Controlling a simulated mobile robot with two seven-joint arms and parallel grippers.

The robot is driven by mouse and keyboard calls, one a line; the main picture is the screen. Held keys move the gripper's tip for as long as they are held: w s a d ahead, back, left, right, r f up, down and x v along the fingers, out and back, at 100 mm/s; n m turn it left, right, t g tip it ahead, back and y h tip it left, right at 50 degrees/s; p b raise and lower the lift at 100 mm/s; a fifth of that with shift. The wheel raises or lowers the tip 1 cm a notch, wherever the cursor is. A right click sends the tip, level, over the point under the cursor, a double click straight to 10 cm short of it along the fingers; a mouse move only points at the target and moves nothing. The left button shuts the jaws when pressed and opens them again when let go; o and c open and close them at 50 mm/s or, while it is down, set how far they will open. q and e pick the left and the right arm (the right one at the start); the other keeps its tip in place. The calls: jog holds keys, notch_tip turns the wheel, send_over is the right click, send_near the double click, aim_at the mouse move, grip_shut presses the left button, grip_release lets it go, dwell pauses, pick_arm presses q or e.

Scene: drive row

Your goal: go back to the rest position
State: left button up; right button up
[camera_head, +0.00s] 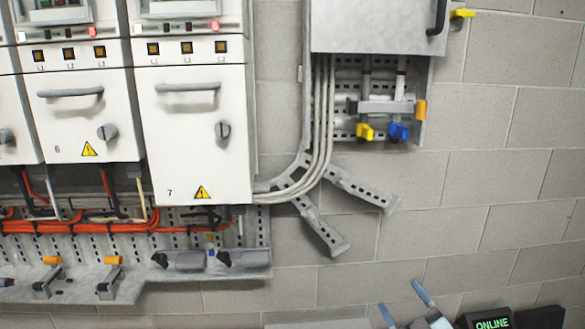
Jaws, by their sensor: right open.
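My right gripper (406,305) shows at the bottom edge, right of the middle. Its two light blue fingertips are spread apart with nothing between them. It appears in front of the grey block wall (440,200), clear of the cabinets. My left gripper is not in view.
White drive cabinets, among them number 7 (197,135) and number 6 (84,115), hang at the left. Below them runs a metal tray (215,274) with orange cables and clamps. A grey box (375,25) hangs at top centre, above colored connectors. Slotted brackets (360,188) stick out below it.

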jog(key=s+a+f+m+g+h, duration=0.1)
jog(key=s+f+m+g+h, duration=0.3)
jog(key=s+f, duration=0.9)
jog(key=s+a+f+m+g+h, duration=0.15)
jog(key=s+f+m+g, duration=0.35)
jog(key=s+f, duration=0.7)
pick_arm(q)
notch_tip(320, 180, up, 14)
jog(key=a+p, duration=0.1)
jog(key=p, duration=1.6)
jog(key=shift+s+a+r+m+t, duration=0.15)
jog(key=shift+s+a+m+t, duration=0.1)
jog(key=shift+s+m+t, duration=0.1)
pick_arm(e)
notch_tip(320, 180, up, 12)
jog(key=shift+w+d, duration=0.2)
jog(key=shift+d, duration=0.1)
jog(key=shift+f, duration=0.1)
